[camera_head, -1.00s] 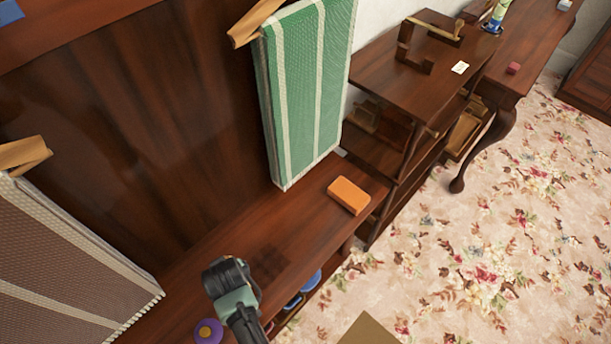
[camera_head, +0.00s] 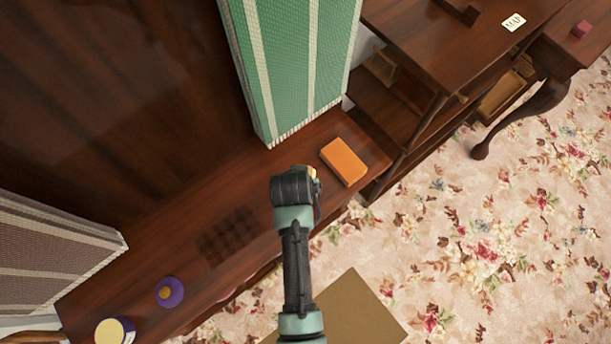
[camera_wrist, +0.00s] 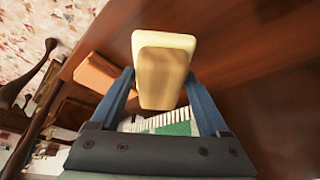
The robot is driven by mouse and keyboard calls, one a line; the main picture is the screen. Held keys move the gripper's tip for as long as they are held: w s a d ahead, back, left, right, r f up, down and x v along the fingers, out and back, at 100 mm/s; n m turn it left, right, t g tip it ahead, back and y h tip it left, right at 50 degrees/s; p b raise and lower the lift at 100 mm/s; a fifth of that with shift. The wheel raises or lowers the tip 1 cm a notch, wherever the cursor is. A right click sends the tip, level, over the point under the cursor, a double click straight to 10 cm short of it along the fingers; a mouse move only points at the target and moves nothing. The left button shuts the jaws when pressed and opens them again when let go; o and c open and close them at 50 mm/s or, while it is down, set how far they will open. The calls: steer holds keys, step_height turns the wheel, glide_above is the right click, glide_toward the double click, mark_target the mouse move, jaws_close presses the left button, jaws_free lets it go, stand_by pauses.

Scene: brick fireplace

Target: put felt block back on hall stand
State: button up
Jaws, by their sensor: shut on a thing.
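A cream block with a tan, wood-like face (camera_wrist: 163,75), which I take to be the felt block, sits between the blue fingers of my gripper (camera_wrist: 158,92) in the wrist view. The fingers are shut on its sides. In the head view my gripper (camera_head: 308,174) is over the front of the hall stand's dark wooden shelf (camera_head: 215,205), left of an orange block (camera_head: 343,161). Only a small tan bit of the held block shows there; the wrist hides the rest. I cannot tell its exact height above the shelf.
The orange block also shows in the wrist view (camera_wrist: 97,72). A green striped cloth (camera_head: 290,65) hangs behind it, a brown one (camera_head: 55,250) at left. A purple round thing (camera_head: 170,291) is on the shelf. A dark side table (camera_head: 440,40) stands at right. Bare shelf lies left of my gripper.

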steer(key=shift+f, duration=2.7)
steer(key=shift+f+b, duration=0.2)
steer(key=shift+b, duration=0.15)
steer(key=o, duration=1.2)
steer(key=shift+c, duration=0.2)
steer(key=shift+r, duration=0.15)
steer(key=p+v, duration=0.1)
steer(key=v, duration=1.1)
steer(key=shift+p, duration=0.4)
